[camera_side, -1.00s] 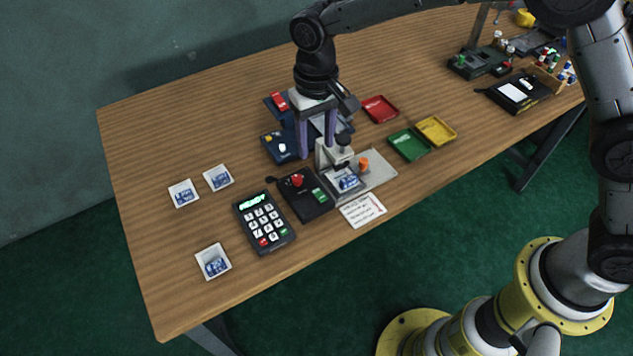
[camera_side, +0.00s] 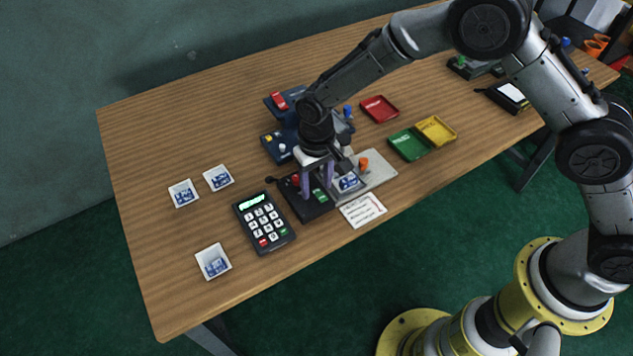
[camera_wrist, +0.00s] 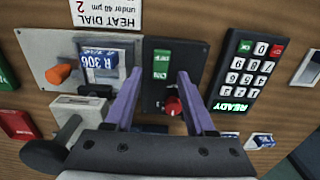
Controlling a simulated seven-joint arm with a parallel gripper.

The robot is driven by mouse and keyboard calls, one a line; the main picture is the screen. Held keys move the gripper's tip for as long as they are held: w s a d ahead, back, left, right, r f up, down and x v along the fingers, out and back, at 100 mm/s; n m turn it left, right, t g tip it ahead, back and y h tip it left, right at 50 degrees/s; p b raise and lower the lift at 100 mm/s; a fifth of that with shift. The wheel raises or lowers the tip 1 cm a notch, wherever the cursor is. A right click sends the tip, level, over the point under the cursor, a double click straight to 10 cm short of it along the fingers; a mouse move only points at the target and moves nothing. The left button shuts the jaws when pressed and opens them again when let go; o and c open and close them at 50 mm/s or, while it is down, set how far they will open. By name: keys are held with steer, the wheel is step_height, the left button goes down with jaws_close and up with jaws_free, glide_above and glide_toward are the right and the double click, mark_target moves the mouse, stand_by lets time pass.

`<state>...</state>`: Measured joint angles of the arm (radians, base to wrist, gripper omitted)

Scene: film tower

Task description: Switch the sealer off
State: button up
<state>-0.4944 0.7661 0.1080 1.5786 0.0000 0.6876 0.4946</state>
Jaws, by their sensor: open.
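A black control box (camera_side: 315,208) stands at the table's front, with a green rocker switch (camera_wrist: 161,65) marked ON and OFF and a red knob (camera_wrist: 172,106). Which side of the rocker is pressed I cannot tell. Beside the box, a grey plate (camera_side: 378,178) carries a blue-white piece marked R 306 (camera_wrist: 101,65) and an orange knob (camera_side: 363,163). My gripper (camera_side: 317,191) is open and empty, pointing down over the box. In the wrist view my gripper's fingers (camera_wrist: 160,73) stand either side of the rocker and knob. Contact with the box cannot be told.
A keypad reading READY (camera_side: 263,222) stands left of the box. Several white trays (camera_side: 213,262) lie farther left. A HEAT DIAL note (camera_side: 362,210) lies in front. Behind are a dark blue device (camera_side: 279,147) and red, green and yellow trays (camera_side: 380,108).

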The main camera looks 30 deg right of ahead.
jaws_close()
stand_by(0.4)
steer(key=shift+s+d+r+t, duration=0.1)
steer(key=shift+s+t, duration=0.1)
steer(key=shift+t, duration=0.6)
steer(key=shift+s+r+t, duration=0.1)
steer(key=shift+s+t, duration=0.1)
steer(key=shift+t, duration=0.6)
steer(key=shift+f, duration=0.1)
jaws_free()
